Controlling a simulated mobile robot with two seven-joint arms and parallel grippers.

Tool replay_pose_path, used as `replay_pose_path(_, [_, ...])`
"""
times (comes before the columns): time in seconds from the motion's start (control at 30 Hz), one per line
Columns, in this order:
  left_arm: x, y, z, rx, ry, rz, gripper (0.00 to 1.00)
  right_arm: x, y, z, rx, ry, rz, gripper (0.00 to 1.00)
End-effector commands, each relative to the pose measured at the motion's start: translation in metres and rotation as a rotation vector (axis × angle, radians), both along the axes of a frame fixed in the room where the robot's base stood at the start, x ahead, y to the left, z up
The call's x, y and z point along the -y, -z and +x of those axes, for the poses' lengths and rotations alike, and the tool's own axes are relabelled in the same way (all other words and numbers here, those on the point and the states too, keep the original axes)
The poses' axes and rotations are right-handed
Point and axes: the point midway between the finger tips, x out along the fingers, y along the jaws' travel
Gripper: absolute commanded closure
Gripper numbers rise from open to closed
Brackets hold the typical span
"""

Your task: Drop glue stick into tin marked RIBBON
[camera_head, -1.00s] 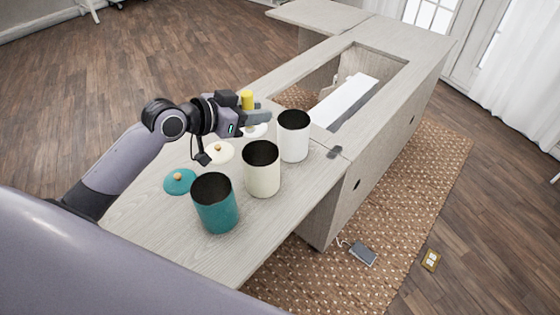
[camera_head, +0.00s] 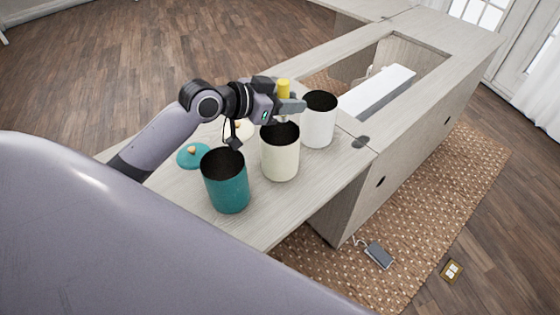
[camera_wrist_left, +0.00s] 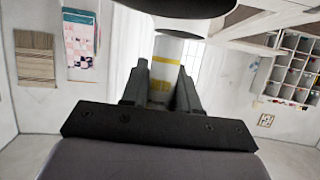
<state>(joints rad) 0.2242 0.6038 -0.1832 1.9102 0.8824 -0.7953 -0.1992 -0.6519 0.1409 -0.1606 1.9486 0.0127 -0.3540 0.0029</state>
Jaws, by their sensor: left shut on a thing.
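My left gripper (camera_head: 290,104) is shut on the yellow-topped glue stick (camera_head: 283,89) and holds it upright above the table, near the rims of the cream and white tins. In the left wrist view the glue stick (camera_wrist_left: 165,72) shows white with yellow bands between the fingers. Three open tins stand in a row: a teal tin (camera_head: 226,185), a cream tin (camera_head: 280,156) and a white tin (camera_head: 319,123). No lettering is readable on them, so I cannot tell which is marked RIBBON. My right gripper is not in view.
A teal lid (camera_head: 192,156) with a wooden knob lies left of the teal tin. A cream lid (camera_head: 240,130) is partly hidden behind my left arm. The cabinet's open well (camera_head: 420,50) holds a white sewing machine part. Clear tabletop lies in front of the tins.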

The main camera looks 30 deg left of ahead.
Motion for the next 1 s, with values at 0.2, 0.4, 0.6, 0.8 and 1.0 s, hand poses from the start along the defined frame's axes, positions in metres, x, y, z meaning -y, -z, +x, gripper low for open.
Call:
replay_pose_path(0.2, [0.0,0.011,0.0,0.001,0.0,0.0,1.0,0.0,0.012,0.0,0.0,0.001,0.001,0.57])
replay_pose_path(0.4, [0.0,0.01,0.0,0.001,0.0,0.0,1.0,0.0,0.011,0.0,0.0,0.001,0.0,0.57])
replay_pose_path(0.6, [0.0,0.01,0.0,0.001,0.0,0.0,0.41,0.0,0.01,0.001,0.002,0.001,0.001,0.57])
replay_pose_path(0.8, [0.0,0.01,-0.001,0.0,0.0,0.0,0.41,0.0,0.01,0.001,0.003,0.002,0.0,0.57])
replay_pose_path(1.0, [-0.009,0.004,-0.015,-0.001,-0.001,0.002,0.41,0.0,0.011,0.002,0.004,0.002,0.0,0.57])
